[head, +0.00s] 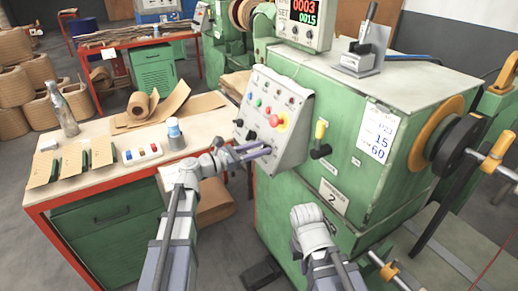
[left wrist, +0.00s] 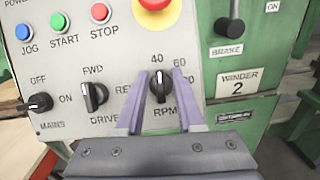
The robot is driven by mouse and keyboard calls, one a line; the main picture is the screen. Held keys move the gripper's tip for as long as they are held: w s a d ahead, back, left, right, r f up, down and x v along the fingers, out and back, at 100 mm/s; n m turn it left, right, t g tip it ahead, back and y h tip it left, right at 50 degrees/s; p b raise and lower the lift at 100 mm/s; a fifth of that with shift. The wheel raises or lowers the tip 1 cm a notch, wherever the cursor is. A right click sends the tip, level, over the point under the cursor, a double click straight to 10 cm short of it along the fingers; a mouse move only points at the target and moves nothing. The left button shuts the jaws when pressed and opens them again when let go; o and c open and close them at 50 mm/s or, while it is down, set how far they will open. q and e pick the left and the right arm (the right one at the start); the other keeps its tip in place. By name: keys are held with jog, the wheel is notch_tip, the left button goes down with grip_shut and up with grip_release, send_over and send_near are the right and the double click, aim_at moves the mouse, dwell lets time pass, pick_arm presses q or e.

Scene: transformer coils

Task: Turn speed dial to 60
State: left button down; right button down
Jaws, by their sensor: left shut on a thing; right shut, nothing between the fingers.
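The speed dial (left wrist: 161,88) is a black knob with a white pointer line, marked RPM, on the grey control panel (head: 292,95). In the left wrist view its pointer stands nearly straight up, close to the 40 mark and left of the 60 mark. My left gripper (head: 262,149) reaches the panel's lower part. In the left wrist view its purple fingers (left wrist: 160,112) are on either side of the dial, shut on it. In the head view the fingers largely hide the dial. My right arm shows at bottom centre, but its fingers do not show.
The drive knob (left wrist: 94,96) and mains knob (left wrist: 38,103) sit left of the dial. The red emergency button (head: 279,122) is above it. A brake lever (head: 320,140) stands out right of the panel. A card (head: 376,140) on the green winder reads 15 and 60.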

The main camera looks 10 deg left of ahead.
pick_arm(q)
jog(key=m+g, duration=0.1)
jog(key=m, duration=0.2)
jog(key=m+g+h+p, duration=0.1)
jog(key=m, duration=0.2)
jog(key=shift+s+m+g+p, duration=0.1)
jog(key=shift+m+g+p, duration=0.15)
jog(key=shift+m+g, duration=0.5)
jog(key=shift+m+g+p, duration=0.2)
jog(key=shift+m+g, duration=0.05)
jog(key=shift+m, duration=0.9)
jog(key=shift+f+m, duration=0.1)
jog(key=shift+m, duration=0.2)
jog(key=c, duration=0.9)
grip_release()
jog(key=v, duration=0.7)
jog(key=shift+s+a+p, duration=0.2)
jog(key=shift+a+p, duration=0.15)
jog(key=shift+p, duration=0.1)
